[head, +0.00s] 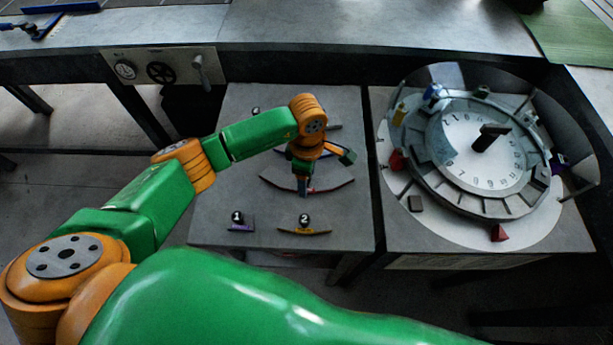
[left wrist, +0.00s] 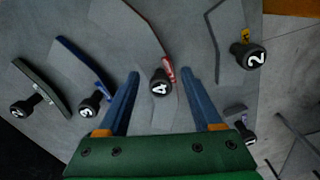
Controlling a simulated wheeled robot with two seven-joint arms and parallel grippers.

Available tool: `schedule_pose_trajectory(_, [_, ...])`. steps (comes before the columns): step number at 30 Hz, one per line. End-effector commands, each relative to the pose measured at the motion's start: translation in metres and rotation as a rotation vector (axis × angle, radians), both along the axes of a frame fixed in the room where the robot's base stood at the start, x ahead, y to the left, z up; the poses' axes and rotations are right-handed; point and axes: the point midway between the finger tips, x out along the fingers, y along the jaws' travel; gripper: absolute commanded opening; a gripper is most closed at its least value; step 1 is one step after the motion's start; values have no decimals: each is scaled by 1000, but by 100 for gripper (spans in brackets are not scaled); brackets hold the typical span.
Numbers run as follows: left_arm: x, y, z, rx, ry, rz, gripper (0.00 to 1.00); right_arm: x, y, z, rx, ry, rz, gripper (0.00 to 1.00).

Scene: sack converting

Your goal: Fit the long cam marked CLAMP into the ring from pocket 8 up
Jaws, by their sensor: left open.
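My left gripper (head: 304,190) is open over the left table, and its two blue fingers (left wrist: 160,74) straddle the black knob marked 4 (left wrist: 160,84) without visibly gripping it. That knob stands on a long grey curved cam (head: 336,187) with a red tag, also in the left wrist view (left wrist: 128,25). No CLAMP lettering is legible on any cam. The ring (head: 482,207) surrounds a numbered white dial (head: 468,165) on the right table, with pockets along it; I cannot tell pocket 8 for certain. My right gripper is out of view.
Cam 1 (head: 240,227) with a purple tag and cam 2 (head: 318,232) with a yellow tag lie nearer. A blue-tagged cam (left wrist: 72,58) and a dark cam (left wrist: 40,85) lie beside cam 4. A black handle (head: 490,135) rises over the dial; red blocks (head: 498,233) edge the ring.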

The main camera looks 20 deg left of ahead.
Motion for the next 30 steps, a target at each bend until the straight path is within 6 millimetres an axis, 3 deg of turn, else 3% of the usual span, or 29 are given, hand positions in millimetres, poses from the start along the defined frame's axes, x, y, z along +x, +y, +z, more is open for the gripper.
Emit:
schedule_pose_trajectory(3, [0, 0, 0, 0, 0, 0, 66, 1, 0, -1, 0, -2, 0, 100])
schedule_pose_trajectory(9, [0, 0, 0, 0, 0, 0, 12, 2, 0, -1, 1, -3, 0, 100])
schedule_pose_trajectory(11, [0, 0, 0, 0, 0, 0, 0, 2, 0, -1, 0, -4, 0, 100])
schedule_pose_trajectory(23, [1, 0, 3, -1, -1, 0, 0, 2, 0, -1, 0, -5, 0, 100])
schedule_pose_trajectory(29, [1, 0, 32, -1, -6, -3, 0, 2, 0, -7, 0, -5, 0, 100])
schedule_pose_trajectory(30, [-6, -6, 40, -4, -7, -7, 0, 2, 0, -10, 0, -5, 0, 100])
